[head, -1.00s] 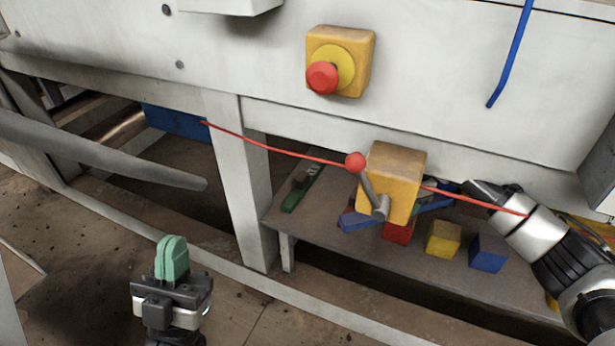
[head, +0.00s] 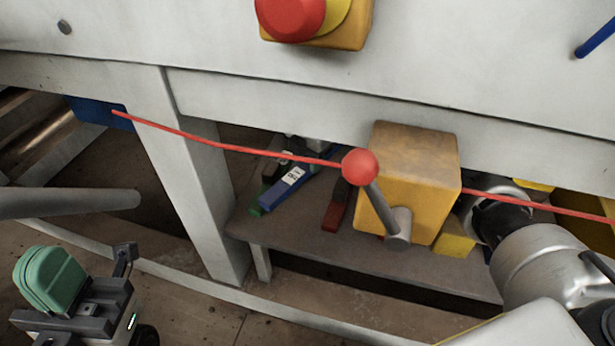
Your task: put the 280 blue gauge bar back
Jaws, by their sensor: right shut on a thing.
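A blue bar with a white label (head: 291,176), its lettering too small to read surely, shows under the deck left of the yellow box, tilted up to the right. Its far end passes behind the red cord. My right arm comes in from the right. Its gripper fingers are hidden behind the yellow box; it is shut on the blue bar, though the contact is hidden. A green bar (head: 256,210) shows beneath the blue one, and a red bar (head: 336,207) lies to its right. My left gripper (head: 52,278), with green pads together, is empty at lower left.
A red cord (head: 220,148) with a red ball (head: 360,167) crosses in front of the shelf (head: 330,255). The yellow box (head: 415,180) with a lever blocks the middle. A pale post (head: 190,170) stands left. A red button (head: 290,15) is above.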

